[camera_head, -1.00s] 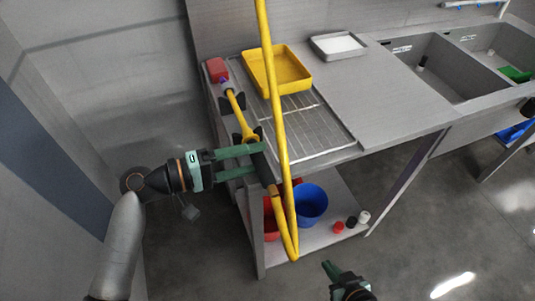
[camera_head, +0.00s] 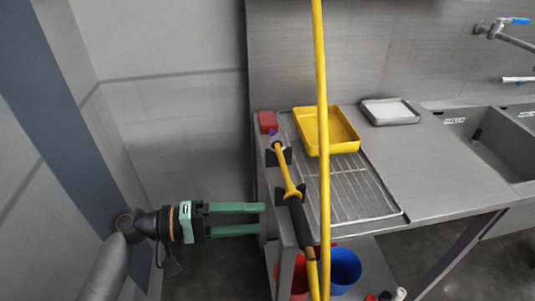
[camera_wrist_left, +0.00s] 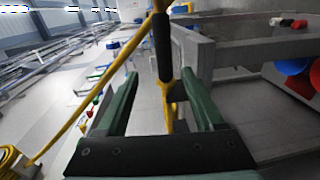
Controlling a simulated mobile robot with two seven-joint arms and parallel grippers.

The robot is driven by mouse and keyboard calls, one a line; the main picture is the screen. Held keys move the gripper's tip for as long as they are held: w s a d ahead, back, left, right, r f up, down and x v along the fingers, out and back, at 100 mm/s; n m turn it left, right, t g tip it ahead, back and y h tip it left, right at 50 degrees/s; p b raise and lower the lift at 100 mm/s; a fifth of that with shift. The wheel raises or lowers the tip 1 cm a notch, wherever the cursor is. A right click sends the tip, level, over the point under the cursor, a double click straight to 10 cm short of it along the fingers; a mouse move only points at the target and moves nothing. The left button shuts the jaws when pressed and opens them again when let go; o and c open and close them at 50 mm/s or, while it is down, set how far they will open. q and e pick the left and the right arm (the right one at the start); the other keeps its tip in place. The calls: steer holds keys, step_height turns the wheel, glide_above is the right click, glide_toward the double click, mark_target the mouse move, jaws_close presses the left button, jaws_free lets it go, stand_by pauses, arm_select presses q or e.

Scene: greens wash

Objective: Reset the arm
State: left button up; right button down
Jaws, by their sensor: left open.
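My left gripper (camera_head: 264,219) is open and empty at the left of the steel table. Its two green fingers point right, toward the yellow spray wand (camera_head: 287,180) with the black grip. The wand rests in dark hooks on the table's left side. A small gap shows between the fingertips and the grip. In the left wrist view the open fingers (camera_wrist_left: 160,88) frame the wand's black grip (camera_wrist_left: 162,45), which lies beyond them. My right gripper is out of view.
A yellow hose (camera_head: 322,120) hangs in front of the table. A yellow tray (camera_head: 341,146), a wire rack (camera_head: 358,190), a grey tray (camera_head: 390,118) and a red block (camera_head: 267,121) are on top. A blue bucket (camera_head: 345,268) stands below. Walls are close at left.

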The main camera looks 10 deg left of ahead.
arm_select(q)
steer(key=s+a+f+m+g+y, duration=0.1)
steer(key=s+f+m+y, duration=0.1)
steer(key=s+f+y, duration=0.35)
steer(key=s+f+m+y, duration=0.2)
steer(key=s+f, duration=0.1)
steer(key=f, duration=0.5)
steer(key=s+a+f+m+y, duration=0.1)
steer(key=s+a+f+y, duration=0.3)
steer(key=s+a+y, duration=0.55)
steer(key=w+d+f+t+h+p, duration=0.3)
steer(key=w+f+t+p, duration=0.1)
steer(key=w+f+p, duration=0.1)
steer(key=shift+w+f+t+p, duration=0.3)
steer(key=shift+f+t, duration=0.1)
steer(key=shift+f, duration=0.05)
steer(key=shift+d, duration=0.1)
